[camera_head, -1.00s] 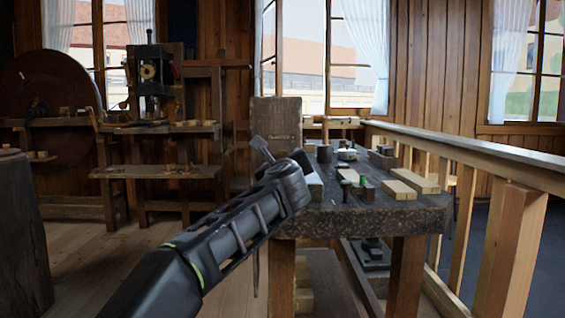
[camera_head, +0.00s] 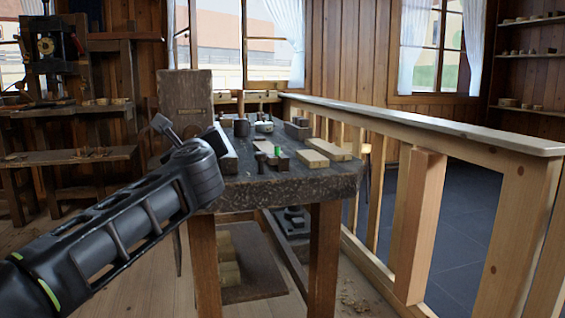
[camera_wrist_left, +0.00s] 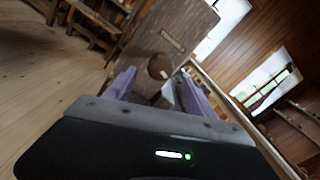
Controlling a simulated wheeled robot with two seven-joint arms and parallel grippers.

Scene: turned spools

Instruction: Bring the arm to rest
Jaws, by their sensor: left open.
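My left arm comes in from the lower left in the head view, with its hand (camera_head: 165,128) beside the near left corner of the workbench (camera_head: 270,188). In the left wrist view the two purple fingers of my left gripper (camera_wrist_left: 156,78) stand apart, so it is open. A brown rounded wooden piece (camera_wrist_left: 158,66) shows between or just beyond the fingers; I cannot tell how far off it is. My right gripper is in neither view.
On the bench are wooden blocks (camera_head: 328,149), a green piece (camera_head: 277,151), a dark cup (camera_head: 241,128) and a pale round dish (camera_head: 264,127). A wooden railing (camera_head: 425,125) runs along its right. A drill-like machine (camera_head: 45,45) stands at the left. Floor is free at lower left.

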